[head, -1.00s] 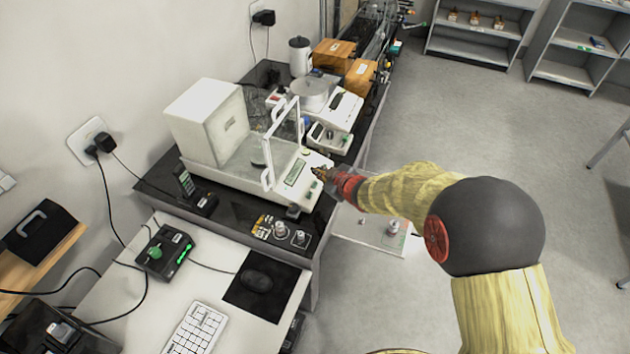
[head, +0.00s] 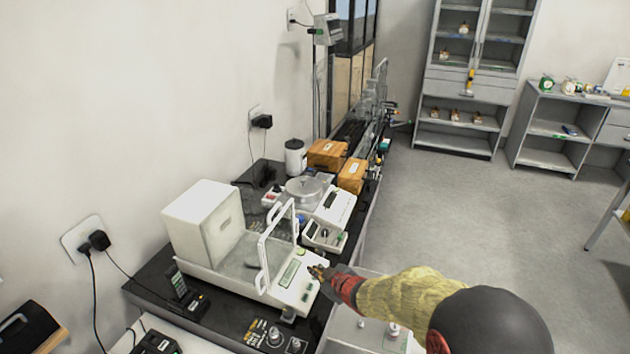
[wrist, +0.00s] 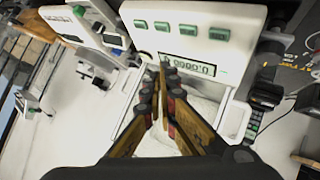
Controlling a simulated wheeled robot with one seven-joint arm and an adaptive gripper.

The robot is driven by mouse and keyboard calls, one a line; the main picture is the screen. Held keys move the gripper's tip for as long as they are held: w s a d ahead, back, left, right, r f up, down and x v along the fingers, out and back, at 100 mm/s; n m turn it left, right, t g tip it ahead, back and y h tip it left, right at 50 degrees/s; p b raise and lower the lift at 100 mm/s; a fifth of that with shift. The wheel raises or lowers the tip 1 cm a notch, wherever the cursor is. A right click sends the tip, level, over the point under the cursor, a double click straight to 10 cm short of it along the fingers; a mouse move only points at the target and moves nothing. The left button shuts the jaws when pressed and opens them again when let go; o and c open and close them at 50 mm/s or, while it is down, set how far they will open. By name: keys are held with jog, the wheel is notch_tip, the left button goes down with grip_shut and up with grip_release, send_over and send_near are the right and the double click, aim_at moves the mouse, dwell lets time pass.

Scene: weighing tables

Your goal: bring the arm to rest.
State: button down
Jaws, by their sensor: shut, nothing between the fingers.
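My gripper (head: 318,272) is shut and empty, close to the front panel of the white analytical balance (head: 284,287) on the black table. In the wrist view the shut fingers (wrist: 162,72) point at the balance's display (wrist: 186,66), whose digits appear upside down, with several green buttons (wrist: 163,27) beyond it. Whether the fingertips touch the panel cannot be told. My arm reaches in from the lower right of the head view, its yellow sleeve and dark joint in front of a pale low table.
The balance's glass door frame (head: 276,243) stands up close to my gripper. A second balance (head: 328,222), orange boxes (head: 327,153) and a white canister (head: 295,157) stand farther back. Small weights (head: 276,335) sit at the table's front. Open floor (head: 450,210) lies to the right.

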jog(key=s+d+f, duration=0.1)
jog(key=d+f+m+g+h, duration=0.1)
jog(key=d+f, duration=0.1)
jog(key=s+d+f+h, duration=0.1)
jog(key=f, duration=0.1)
jog(key=shift+s+d, duration=0.15)
jog(key=shift+s, duration=0.15)
jog(key=s+d+r+m+g+h, duration=0.1)
jog(key=s+d+m+g+h, duration=0.25)
jog(key=s+d, duration=0.45)
jog(key=s+d+r+m+g+h, duration=0.2)
jog(key=s+d+r+m, duration=0.3)
jog(key=s+r, duration=0.6)
jog(key=s+d+r+m+t+y, duration=0.1)
jog(key=s+d+r+m+t, duration=0.1)
jog(key=s+r, duration=1.3)
jog(key=shift+s+r+m, duration=0.35)
jog(key=shift+s+r, duration=0.05)
jog(key=shift+r, duration=0.05)
jog(key=shift+y, duration=0.25)
